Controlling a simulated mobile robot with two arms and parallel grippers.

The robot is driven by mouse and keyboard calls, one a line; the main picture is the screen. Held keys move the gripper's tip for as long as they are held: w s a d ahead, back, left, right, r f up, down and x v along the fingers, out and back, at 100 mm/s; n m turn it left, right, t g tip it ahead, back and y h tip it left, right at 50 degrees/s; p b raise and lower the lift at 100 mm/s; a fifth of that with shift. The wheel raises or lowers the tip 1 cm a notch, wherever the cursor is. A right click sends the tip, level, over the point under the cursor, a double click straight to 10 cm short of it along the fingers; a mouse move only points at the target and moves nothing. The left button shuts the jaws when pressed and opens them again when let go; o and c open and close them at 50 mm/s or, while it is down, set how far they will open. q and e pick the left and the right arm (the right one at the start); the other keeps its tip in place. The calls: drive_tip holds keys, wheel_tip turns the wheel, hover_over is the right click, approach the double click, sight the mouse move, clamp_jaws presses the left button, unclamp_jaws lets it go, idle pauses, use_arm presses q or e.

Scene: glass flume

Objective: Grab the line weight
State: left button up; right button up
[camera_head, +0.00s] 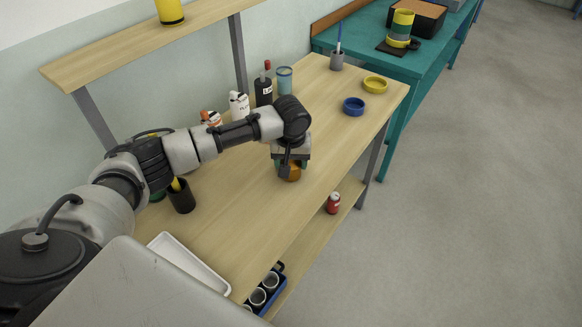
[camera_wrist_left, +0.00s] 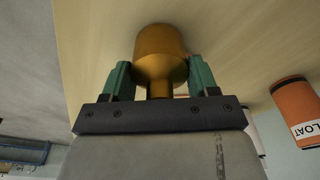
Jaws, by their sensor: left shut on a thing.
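The line weight is a brass-coloured cylinder with a narrower neck; it shows in the head view (camera_head: 292,174) and large in the left wrist view (camera_wrist_left: 160,45). My left gripper (camera_head: 289,163) is over the wooden bench, pointing down. Its green fingers (camera_wrist_left: 159,78) are shut on the line weight, one on each side. I cannot tell whether the weight touches the bench top. My right gripper is not in view.
On the wooden bench (camera_head: 335,110) stand a dark bottle (camera_head: 263,91), white bottles (camera_head: 239,106), a blue ring (camera_head: 353,106), a yellow ring (camera_head: 375,85), a black cup (camera_head: 181,198) and a white tray (camera_head: 185,262). An orange float container (camera_wrist_left: 297,108) shows in the wrist view.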

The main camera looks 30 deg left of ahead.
use_arm(q)
drive_tip(key=shift+c, duration=1.2)
